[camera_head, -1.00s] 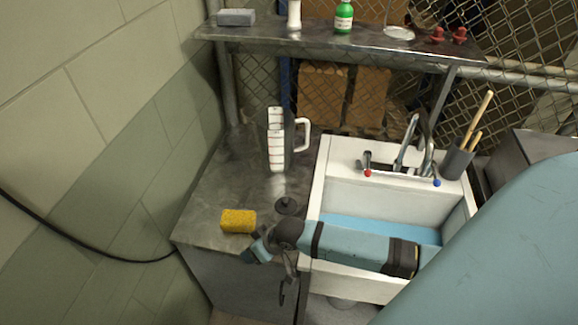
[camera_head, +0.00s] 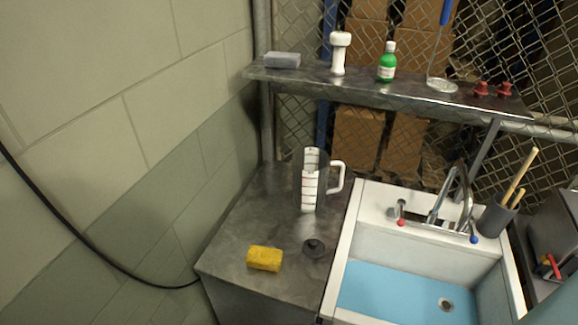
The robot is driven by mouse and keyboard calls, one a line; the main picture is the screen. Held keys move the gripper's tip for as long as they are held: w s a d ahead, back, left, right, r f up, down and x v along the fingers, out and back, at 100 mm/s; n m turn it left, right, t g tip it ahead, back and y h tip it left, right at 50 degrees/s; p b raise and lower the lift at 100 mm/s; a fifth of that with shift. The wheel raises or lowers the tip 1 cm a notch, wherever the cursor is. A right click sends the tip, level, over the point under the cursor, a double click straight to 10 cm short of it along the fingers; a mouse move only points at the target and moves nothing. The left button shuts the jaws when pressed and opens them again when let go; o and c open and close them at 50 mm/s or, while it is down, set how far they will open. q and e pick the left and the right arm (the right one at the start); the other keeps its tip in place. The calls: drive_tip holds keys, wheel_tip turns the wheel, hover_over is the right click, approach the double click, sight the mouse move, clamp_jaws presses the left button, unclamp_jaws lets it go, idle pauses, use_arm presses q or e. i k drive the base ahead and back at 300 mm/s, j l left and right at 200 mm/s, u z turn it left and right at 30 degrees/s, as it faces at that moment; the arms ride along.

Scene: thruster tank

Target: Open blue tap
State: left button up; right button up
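The blue tap (camera_head: 474,239) is a small blue-marked handle at the right end of the chrome mixer on the sink's back ledge. A red-marked tap (camera_head: 401,222) is at the left end. The curved chrome spout (camera_head: 457,186) rises between them. The white sink (camera_head: 341,262) has a light blue bottom (camera_head: 390,295); whether that is water or lining I cannot tell. No gripper shows in the head view, and nothing touches the blue tap.
A dark cup with sticks (camera_head: 495,218) stands close right of the blue tap. A metal shelf (camera_head: 350,86) runs above.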

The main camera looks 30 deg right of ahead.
sight(473, 240)
drive_tip(key=j+z, duration=0.1)
drive_tip(key=z, duration=2.05)
